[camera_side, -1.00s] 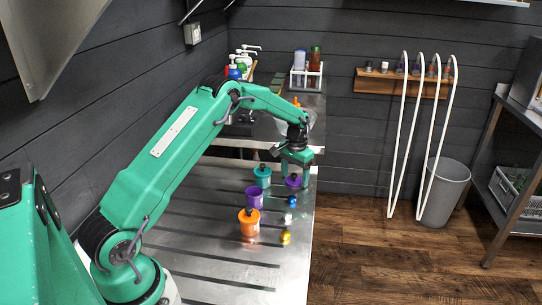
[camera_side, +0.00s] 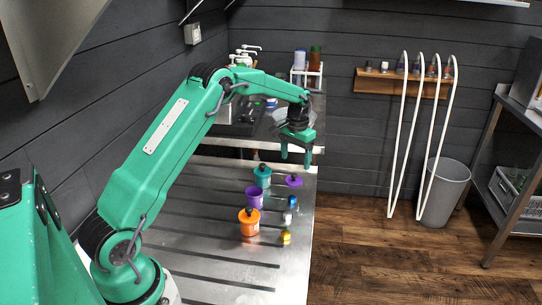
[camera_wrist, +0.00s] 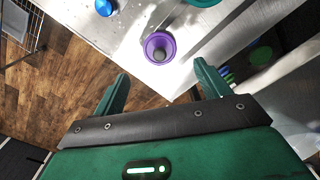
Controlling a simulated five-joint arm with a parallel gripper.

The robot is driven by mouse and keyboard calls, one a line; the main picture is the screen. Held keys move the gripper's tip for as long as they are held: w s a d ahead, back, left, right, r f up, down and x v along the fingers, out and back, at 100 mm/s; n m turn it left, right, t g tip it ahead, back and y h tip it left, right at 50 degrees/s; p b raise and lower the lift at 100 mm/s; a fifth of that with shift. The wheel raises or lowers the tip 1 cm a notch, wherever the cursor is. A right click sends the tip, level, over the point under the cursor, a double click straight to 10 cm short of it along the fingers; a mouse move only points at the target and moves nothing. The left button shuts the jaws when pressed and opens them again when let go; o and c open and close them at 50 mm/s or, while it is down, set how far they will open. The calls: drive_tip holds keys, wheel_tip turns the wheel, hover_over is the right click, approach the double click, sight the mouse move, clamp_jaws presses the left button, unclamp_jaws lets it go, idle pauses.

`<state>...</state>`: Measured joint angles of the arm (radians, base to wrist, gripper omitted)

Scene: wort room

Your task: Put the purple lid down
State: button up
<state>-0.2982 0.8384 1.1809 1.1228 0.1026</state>
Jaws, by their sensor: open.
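The purple lid (camera_side: 294,181) lies on the steel table near its back right edge, with its dark knob up. It also shows in the wrist view (camera_wrist: 152,38), flat on the steel and just beyond my fingertips. My gripper (camera_side: 296,161) is open and empty above the lid, with clear space between them. In the wrist view both fingers of my gripper (camera_wrist: 160,84) are spread with nothing between them. A purple cup (camera_side: 254,200) stands uncovered in front and to the left of the lid.
A teal cup (camera_side: 263,179) and an orange cup (camera_side: 249,228), both with dark-knobbed lids, stand on the steel table (camera_side: 205,235). A blue (camera_side: 292,201), a white (camera_side: 288,217) and a yellow item (camera_side: 286,237) line the right side. The table's left part is clear.

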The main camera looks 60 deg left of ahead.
sight(295, 174)
drive_tip(key=shift+r, duration=2.7)
drive_tip(key=s+d+r+m+t, duration=0.1)
drive_tip(key=s+d+r+t, duration=0.2)
drive_tip(key=s+d+r, duration=1)
drive_tip(key=s+d+m+t, duration=0.1)
drive_tip(key=s+d, duration=0.3)
drive_tip(key=s, duration=1.7)
drive_tip(key=shift+d+f+t, duration=0.2)
drive_tip(key=shift+f+t, duration=0.2)
drive_tip(key=shift+t, duration=0.4)
